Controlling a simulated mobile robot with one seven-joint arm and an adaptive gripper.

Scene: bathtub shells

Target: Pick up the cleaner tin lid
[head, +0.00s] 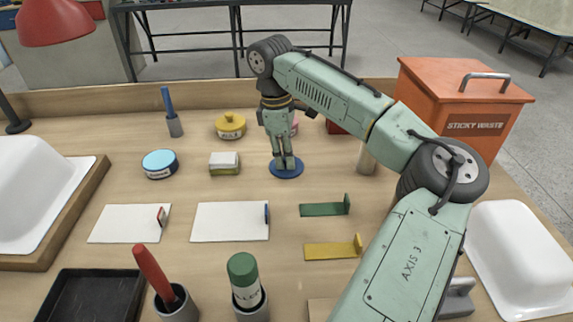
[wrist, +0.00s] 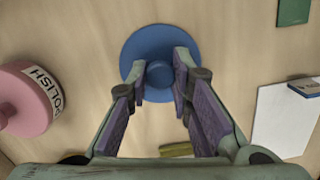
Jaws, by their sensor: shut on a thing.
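A round blue lid (head: 287,175) with a central knob lies flat at the middle of the table, at or very near its surface. In the wrist view the lid (wrist: 148,42) is below my fingers. My gripper (head: 284,164) points straight down from above it. In the wrist view my gripper (wrist: 160,80) has its two fingertips on either side of the blue knob, shut on it. A round blue tin (head: 160,164) with a pale blue top stands on the left of the table; its label is too small to read.
A pink polish tin (wrist: 27,98) stands left of the lid in the wrist view. A yellow tin (head: 230,125) and a sponge-like block (head: 225,163) stand left of my gripper in the head view. White cards (head: 230,222) lie in front. An orange sticky-waste bin (head: 462,105) stands right.

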